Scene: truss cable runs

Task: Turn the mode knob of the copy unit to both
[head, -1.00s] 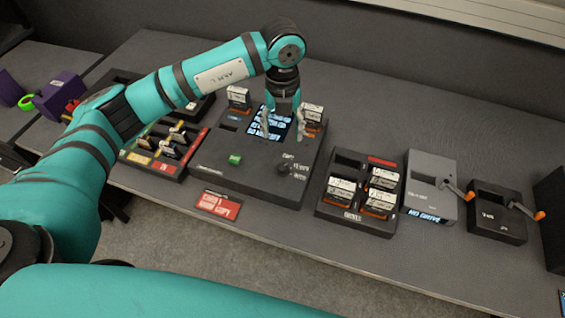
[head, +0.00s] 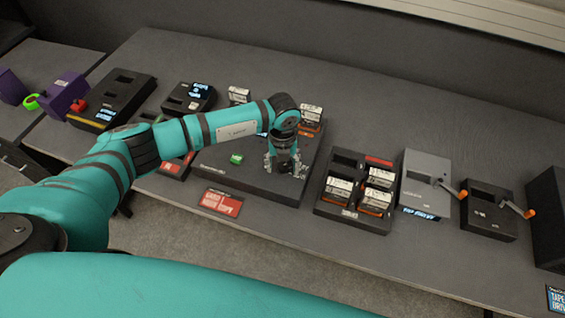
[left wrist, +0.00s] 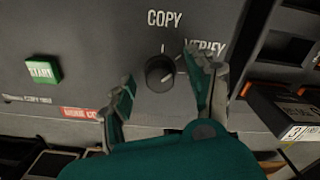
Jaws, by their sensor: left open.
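The copy unit (head: 250,185) is a dark, low box in the middle of the table; my left arm covers much of it. Its black round mode knob (left wrist: 160,73) shows in the left wrist view, with COPY printed above and VERIFY to the upper right. The "both" label is not visible there, and I cannot clearly tell where the knob's mark points. My left gripper (head: 285,173) is over the knob in the head view, hiding it. In the left wrist view its open fingers (left wrist: 162,70) stand on either side of the knob, apparently without gripping it. My right gripper is not in view.
A green START button (left wrist: 42,70) is left of the knob. A rack of cartridges (head: 352,208) stands close to the right of the unit. Farther right are a grey crank unit (head: 424,190) and a black one (head: 487,212). A red label (head: 221,202) lies in front.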

